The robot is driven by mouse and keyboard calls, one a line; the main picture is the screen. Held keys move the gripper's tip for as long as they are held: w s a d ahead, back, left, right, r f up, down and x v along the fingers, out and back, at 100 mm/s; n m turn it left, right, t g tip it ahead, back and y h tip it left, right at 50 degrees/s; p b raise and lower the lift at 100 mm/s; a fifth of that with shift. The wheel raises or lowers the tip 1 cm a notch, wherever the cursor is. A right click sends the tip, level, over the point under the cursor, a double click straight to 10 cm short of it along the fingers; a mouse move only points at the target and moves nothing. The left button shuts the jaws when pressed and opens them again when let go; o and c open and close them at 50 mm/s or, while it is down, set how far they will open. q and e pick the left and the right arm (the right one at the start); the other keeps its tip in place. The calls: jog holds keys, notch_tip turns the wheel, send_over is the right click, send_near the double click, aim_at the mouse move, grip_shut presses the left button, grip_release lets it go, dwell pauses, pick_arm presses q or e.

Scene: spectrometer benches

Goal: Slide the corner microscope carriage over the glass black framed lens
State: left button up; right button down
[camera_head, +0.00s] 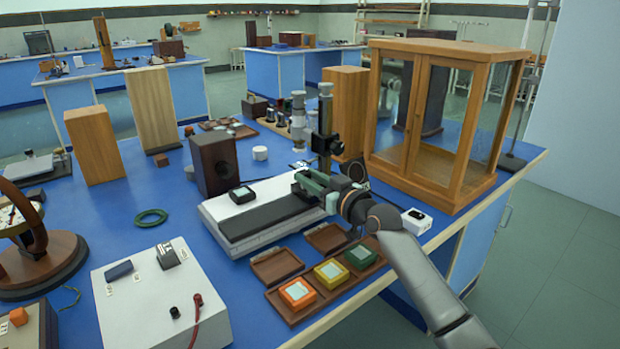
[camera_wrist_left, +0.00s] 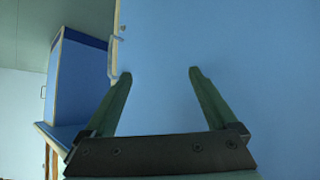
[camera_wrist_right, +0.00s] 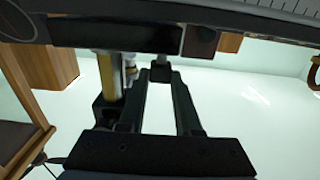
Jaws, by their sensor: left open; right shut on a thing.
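The corner microscope carriage (camera_head: 325,125) is a dark upright with a grey tube, at the right end of a white bed (camera_head: 235,212) with a black rail. My right gripper (camera_head: 308,180) reaches in from the right and is shut on the carriage low down; the exact grip is partly hidden. In the right wrist view, a small dark part of the carriage (camera_wrist_right: 161,74) sits between the fingertips (camera_wrist_right: 160,82). The black framed lens (camera_head: 241,193) lies flat on the bed, left of the carriage and apart from it. My left gripper (camera_wrist_left: 160,75) is open and empty, facing a plain blue surface.
Wooden trays in front of the bed hold orange (camera_head: 297,292), yellow (camera_head: 330,272) and green (camera_head: 360,256) framed lenses. A dark wooden box (camera_head: 214,163) stands behind the black lens. A glass-fronted cabinet (camera_head: 440,125) stands at right. A white control box (camera_head: 160,300) is front left.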

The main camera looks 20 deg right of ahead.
pick_arm(q)
jog(key=shift+d, duration=0.15)
dwell(0.7)
jog(key=shift+r, duration=0.15)
